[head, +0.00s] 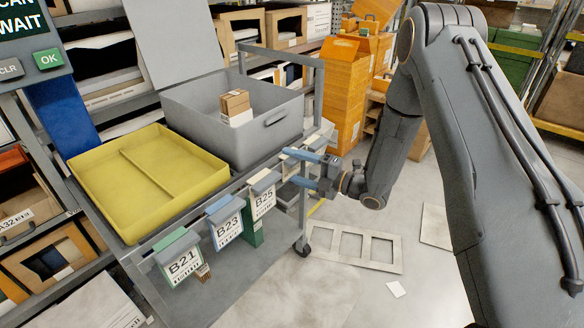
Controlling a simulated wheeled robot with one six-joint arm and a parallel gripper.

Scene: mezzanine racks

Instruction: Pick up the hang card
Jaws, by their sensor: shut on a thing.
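Several hang cards hang in a row on the cart's front rail. The B21 card (184,263) has a green top, the B23 card (226,228) a blue one and the B25 card (263,202) a grey-blue one. My gripper (291,168) is at the right end of this row, beyond B25, its blue fingers pointing left at the cart's edge. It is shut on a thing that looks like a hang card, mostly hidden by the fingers. Its label cannot be read.
The cart carries a yellow divided tray (107,222) and a grey bin (195,136) with a small brown box (235,102) inside. A flat frame (352,266) lies on the floor to the right. Orange cartons (341,88) stand behind. Racks line the left and back.

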